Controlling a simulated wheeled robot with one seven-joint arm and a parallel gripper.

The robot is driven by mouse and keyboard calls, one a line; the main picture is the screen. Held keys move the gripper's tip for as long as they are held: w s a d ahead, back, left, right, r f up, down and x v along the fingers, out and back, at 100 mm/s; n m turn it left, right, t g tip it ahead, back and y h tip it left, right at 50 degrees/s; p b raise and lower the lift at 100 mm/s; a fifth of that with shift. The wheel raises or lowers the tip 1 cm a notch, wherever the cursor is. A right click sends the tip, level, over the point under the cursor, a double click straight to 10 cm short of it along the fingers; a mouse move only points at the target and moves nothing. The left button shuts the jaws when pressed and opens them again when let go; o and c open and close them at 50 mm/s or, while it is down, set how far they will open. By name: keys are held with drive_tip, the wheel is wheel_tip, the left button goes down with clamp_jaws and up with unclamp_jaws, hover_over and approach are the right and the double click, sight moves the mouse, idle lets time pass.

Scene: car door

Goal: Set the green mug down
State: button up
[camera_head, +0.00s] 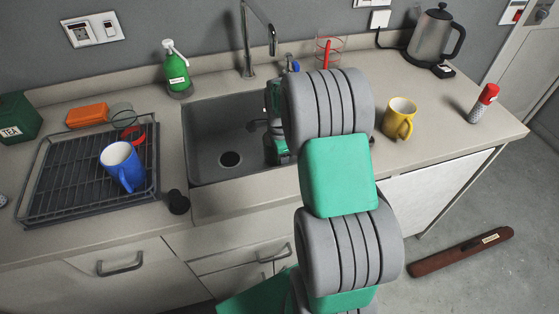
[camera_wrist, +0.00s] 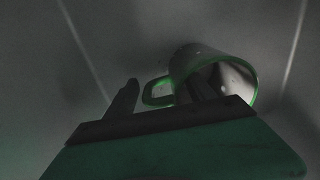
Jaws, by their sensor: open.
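The green mug (camera_wrist: 222,72) shows in the wrist view, with a bright green rim and handle. It appears to lie on its side, its mouth facing my gripper, against a grey surface that looks like the sink basin. My gripper (camera_wrist: 162,86) is open at the mug. One dark finger is left of the handle, and the other overlaps the mug's mouth. I cannot tell whether either finger touches it. In the head view my arm reaches into the right part of the sink (camera_head: 212,130) and the mug is hidden.
A blue mug (camera_head: 122,166) stands on a black dish rack (camera_head: 75,197) at left. A yellow mug (camera_head: 399,118), a kettle (camera_head: 428,38) and a red-topped shaker (camera_head: 483,103) stand on the right counter. A tap (camera_head: 247,40) rises behind the sink, with a green soap bottle (camera_head: 176,72) beside it.

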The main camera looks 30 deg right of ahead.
wheel_tip(320, 180, up, 12)
drive_tip(key=shift+r, duration=0.1)
